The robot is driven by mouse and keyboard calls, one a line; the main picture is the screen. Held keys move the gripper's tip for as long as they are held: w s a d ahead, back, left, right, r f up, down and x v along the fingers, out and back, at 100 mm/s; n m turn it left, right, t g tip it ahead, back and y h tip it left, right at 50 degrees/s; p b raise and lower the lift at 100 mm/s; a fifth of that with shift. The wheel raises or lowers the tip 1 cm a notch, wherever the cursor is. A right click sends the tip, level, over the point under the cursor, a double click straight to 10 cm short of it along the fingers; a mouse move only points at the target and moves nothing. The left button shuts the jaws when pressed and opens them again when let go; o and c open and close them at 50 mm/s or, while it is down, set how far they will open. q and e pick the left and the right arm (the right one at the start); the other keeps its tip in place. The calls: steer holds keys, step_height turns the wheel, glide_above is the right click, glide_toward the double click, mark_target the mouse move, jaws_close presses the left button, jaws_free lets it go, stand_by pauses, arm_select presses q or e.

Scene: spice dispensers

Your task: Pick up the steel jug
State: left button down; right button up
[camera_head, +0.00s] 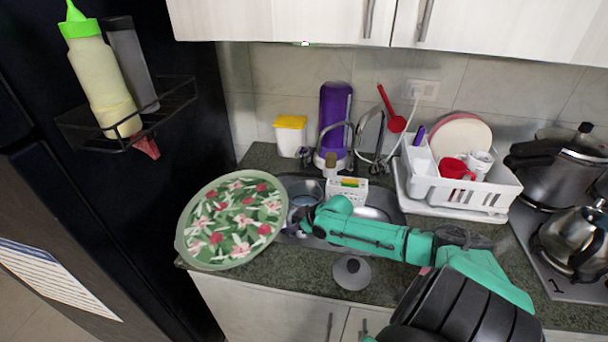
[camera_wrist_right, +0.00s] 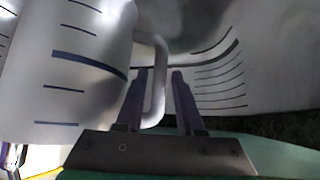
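The steel jug (camera_wrist_right: 80,75) fills the left of the right wrist view as a grey cylinder with dark blue measuring marks and a looped handle (camera_wrist_right: 159,70). In the head view a small metal vessel, apparently this jug (camera_head: 304,199), shows at the left end of the sink, partly hidden by the plate and my arm. My right gripper (camera_wrist_right: 160,97) has its two fingers apart, one on each side of the lower handle, with gaps visible. In the head view my right gripper (camera_head: 297,223) reaches left across the sink, its fingertips hard to make out. My left gripper is not in view.
A floral plate (camera_head: 232,222) lies close left of my right gripper. The sink (camera_head: 384,199) holds a white caddy (camera_head: 347,190) near its back edge. A dish rack (camera_head: 459,193) stands right. A round grey lid (camera_head: 351,272) lies on the front counter.

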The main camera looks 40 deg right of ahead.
steer(key=shift+w+f, duration=0.45)
steer(key=shift+s+r, duration=0.15)
jaws_close()
stand_by(0.8)
steer(key=shift+w+r, duration=0.2)
steer(key=shift+r, duration=0.05)
steer(key=shift+f, duration=0.1)
